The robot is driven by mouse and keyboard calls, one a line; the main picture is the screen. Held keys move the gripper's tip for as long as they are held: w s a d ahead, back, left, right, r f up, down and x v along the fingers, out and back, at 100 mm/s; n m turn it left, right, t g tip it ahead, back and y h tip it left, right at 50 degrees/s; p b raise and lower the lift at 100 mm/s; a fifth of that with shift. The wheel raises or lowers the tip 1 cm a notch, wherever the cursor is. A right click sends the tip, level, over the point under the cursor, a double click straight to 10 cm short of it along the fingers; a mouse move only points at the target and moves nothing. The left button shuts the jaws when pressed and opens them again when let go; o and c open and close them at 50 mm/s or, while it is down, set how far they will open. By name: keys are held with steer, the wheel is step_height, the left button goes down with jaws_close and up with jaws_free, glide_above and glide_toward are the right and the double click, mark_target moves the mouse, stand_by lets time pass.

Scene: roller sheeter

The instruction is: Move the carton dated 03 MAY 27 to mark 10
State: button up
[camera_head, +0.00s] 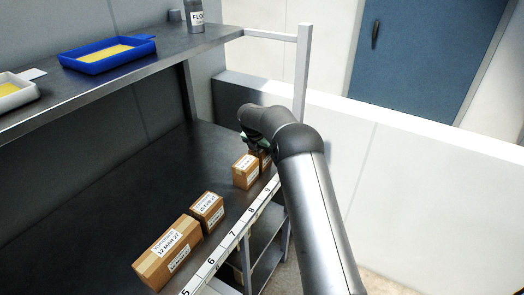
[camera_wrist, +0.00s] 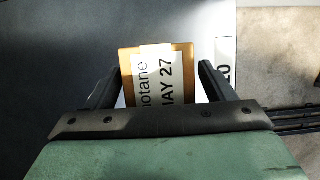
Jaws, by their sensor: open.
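In the wrist view a brown carton (camera_wrist: 147,75) with a white label ending "MAY 27" lies between the two fingers of my gripper (camera_wrist: 160,73). The day on the label is hidden by the gripper body. The fingers are open, one on each side of the carton; I cannot tell if they touch it.
Nearby on the dark shelf stand a carton (camera_head: 244,173), a smaller carton (camera_head: 206,211) and a long carton dated 12 MAR 27 (camera_head: 166,255). A numbered strip (camera_head: 233,234) runs along the front edge. A post (camera_head: 302,75) stands by the right end. The shelf's rear is clear.

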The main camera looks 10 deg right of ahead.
steer(key=b+v, duration=0.2)
steer(key=v, duration=0.9)
steer(key=shift+r, duration=0.2)
steer(key=shift+s+a+r, duration=0.1)
steer(key=shift+s+r, duration=0.2)
steer(key=shift+r, duration=0.15)
steer(key=s+d+r+m+g+y, duration=0.1)
steer(key=s+r+m, duration=0.2)
steer(key=s+m, duration=0.6)
steer(key=s+d+r+m, duration=0.1)
steer(key=s+r+m, duration=0.25)
steer(key=s, duration=1.05)
steer(key=s+f+m+g+y, duration=0.1)
steer(key=s+f+m, duration=0.2)
steer(key=s+m, duration=0.4)
steer(key=s+f+m+y, duration=0.1)
steer(key=s+f+m, duration=0.3)
steer(key=s, duration=1.4)
steer(key=m, duration=0.4)
steer(key=shift+d+g, duration=0.4)
